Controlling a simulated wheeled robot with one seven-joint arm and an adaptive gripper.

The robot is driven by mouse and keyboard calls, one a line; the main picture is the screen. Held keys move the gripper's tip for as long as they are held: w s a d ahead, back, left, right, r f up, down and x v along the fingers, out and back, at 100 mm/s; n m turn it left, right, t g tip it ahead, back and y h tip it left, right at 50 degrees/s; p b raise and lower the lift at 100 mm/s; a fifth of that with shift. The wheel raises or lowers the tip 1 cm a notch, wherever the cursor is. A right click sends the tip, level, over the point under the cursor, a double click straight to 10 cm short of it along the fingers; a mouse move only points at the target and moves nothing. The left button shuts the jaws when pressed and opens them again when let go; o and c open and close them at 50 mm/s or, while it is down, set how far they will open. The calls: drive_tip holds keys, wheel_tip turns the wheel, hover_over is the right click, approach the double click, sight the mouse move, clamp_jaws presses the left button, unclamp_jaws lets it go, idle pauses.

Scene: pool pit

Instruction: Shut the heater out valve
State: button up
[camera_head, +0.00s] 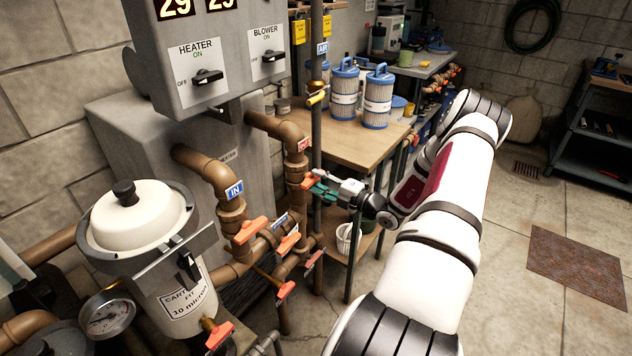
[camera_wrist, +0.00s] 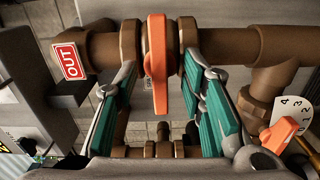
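The heater out valve is on the brown pipe below the red OUT label (camera_head: 303,145). Its orange handle (camera_head: 309,181) shows in the head view, partly behind my gripper (camera_head: 324,190). In the wrist view the orange handle (camera_wrist: 158,62) appears crosswise to the brown pipe (camera_wrist: 103,47), with the OUT label (camera_wrist: 69,61) at the left. My gripper (camera_wrist: 158,88) is open, with one teal-padded finger on each side of the handle. Gaps show between the handle and both fingers. The handle's depth relative to the fingertips is hard to tell.
An IN pipe (camera_head: 213,170) with an orange valve handle (camera_head: 250,230) stands to the left. More orange handles (camera_head: 288,243) sit below. A grey vertical pipe (camera_head: 317,110) passes close to my gripper. A wooden table (camera_head: 350,146) with filter cartridges stands behind.

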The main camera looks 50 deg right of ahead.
drive_tip(key=s+p, duration=0.2)
drive_tip(key=s, duration=0.5)
drive_tip(key=shift+d, duration=0.25)
idle(0.3)
drive_tip(key=w+a+r+n+g+y, duration=0.35)
drive_tip(key=a+r+n, duration=0.35)
drive_tip(key=a+n, duration=0.25)
drive_tip(key=w+a+r+n+g+y, duration=0.2)
drive_tip(key=a+r+n+g+y, duration=0.4)
drive_tip(key=a+n, duration=0.4)
drive_tip(key=s+a+r+n+g+h, duration=0.1)
drive_tip(key=s+a+r+n+g, duration=0.2)
drive_tip(key=a+r+n, duration=0.4)
drive_tip(key=s+a+r+n+g+h, duration=0.1)
drive_tip(key=s+a+r+n+g, duration=0.15)
drive_tip(key=a+n, duration=0.4)
drive_tip(key=s+a+r+n+h, duration=0.4)
drive_tip(key=s+n, duration=0.4)
drive_tip(key=n, duration=0.2)
drive_tip(key=s+a+r+n+t+h, duration=0.1)
drive_tip(key=s+a+r+n+h, duration=0.3)
drive_tip(key=s+n, duration=0.5)
drive_tip(key=shift+s+r+n+t+h, duration=0.3)
drive_tip(key=shift+n+h, duration=0.15)
drive_tip(key=shift+n, duration=0.35)
